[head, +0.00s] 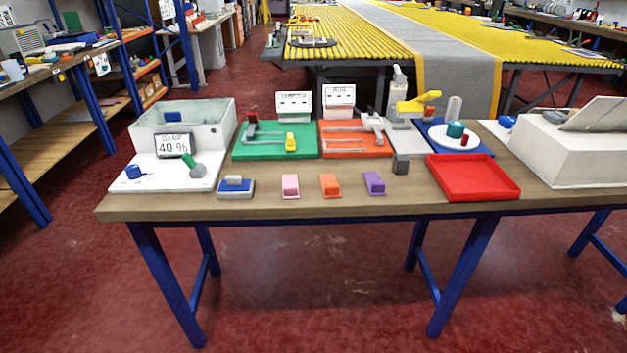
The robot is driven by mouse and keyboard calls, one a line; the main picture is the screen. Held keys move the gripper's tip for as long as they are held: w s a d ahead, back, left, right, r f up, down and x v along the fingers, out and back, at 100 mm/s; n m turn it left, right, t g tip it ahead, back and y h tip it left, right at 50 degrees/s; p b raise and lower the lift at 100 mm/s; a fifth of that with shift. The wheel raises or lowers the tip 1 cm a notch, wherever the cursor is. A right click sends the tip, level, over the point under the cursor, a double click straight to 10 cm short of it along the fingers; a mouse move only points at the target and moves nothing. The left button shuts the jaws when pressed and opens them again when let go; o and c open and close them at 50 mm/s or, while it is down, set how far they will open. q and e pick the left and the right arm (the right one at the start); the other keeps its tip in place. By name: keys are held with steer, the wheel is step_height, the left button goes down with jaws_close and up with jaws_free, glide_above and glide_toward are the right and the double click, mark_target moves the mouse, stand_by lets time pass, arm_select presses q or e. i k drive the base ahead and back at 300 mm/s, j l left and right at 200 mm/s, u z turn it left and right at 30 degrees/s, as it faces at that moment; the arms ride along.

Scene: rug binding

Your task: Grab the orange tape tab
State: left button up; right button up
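The orange tape tab (330,185) sits near the front edge of the wooden table (262,207), about the middle of its length. It is a small block with an upright part on a flatter base. A pink tab (290,186) stands to its left and a purple tab (374,183) to its right, both apart from it. Nothing touches or covers the orange tab. Neither of my grippers shows in the head view.
A blue and white block (236,188) lies left of the tabs. A red tray (474,178) is to the right. Behind are a green board (262,151), an orange board (340,149) and a small dark grey block (401,164). A white bin (218,128) stands at the left.

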mark_target(330, 188)
steer(key=i+j+z, duration=0.1)
steer(key=j, duration=0.25)
steer(key=i+j+z, duration=0.15)
steer(key=j, duration=0.25)
steer(key=i+j+z, duration=0.1)
steer(key=j, duration=0.25)
steer(key=i+j+z, duration=0.15)
steer(key=j, duration=0.25)
steer(key=i, duration=0.05)
